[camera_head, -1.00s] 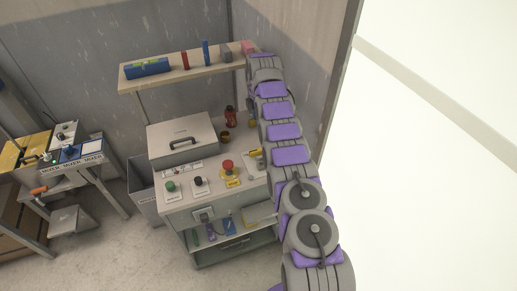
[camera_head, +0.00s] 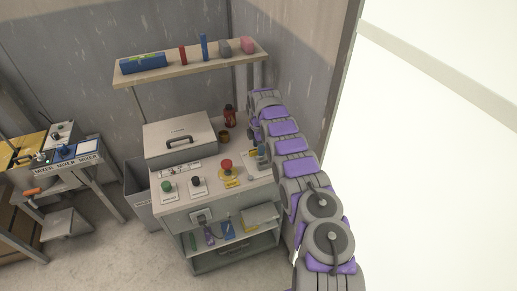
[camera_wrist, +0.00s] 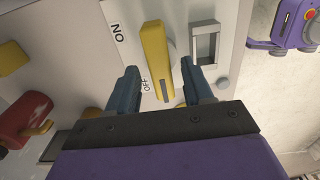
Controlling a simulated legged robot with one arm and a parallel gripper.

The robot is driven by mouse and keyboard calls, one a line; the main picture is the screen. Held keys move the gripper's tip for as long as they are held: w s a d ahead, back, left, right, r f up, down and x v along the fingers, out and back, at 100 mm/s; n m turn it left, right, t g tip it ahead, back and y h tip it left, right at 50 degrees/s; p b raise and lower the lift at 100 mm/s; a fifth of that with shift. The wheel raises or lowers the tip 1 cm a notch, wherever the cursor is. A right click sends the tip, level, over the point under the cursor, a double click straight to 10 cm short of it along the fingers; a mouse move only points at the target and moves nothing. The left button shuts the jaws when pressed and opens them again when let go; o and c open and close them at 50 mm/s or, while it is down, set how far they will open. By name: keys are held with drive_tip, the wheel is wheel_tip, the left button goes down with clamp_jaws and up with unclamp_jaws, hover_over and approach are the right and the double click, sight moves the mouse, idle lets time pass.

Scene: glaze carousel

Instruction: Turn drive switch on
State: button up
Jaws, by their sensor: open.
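A yellow switch lever (camera_wrist: 156,55) stands on a pale panel (camera_wrist: 120,72) in the wrist view. ON and OFF labels sit to its left, with OFF beside its lower end. I cannot tell for sure which setting the lever is in. My gripper (camera_wrist: 158,72) is open, with one blue finger on each side of the lever's lower part and visible gaps between. Whether either finger touches the lever is unclear. In the head view, the switch area lies at the right end of the bench top (camera_head: 213,196), partly hidden by my arm.
A red mushroom button (camera_head: 227,164) on a yellow base, a black knob (camera_head: 196,181) and a green button (camera_head: 166,186) stand left of the switch. A grey rectangular bracket (camera_wrist: 205,44) is close right of the lever. A grey lidded box (camera_head: 180,137) and a shelf (camera_head: 190,63) are behind.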

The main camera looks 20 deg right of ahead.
drive_tip(key=shift+f, duration=0.3)
drive_tip(key=shift+c, duration=0.4)
clamp_jaws()
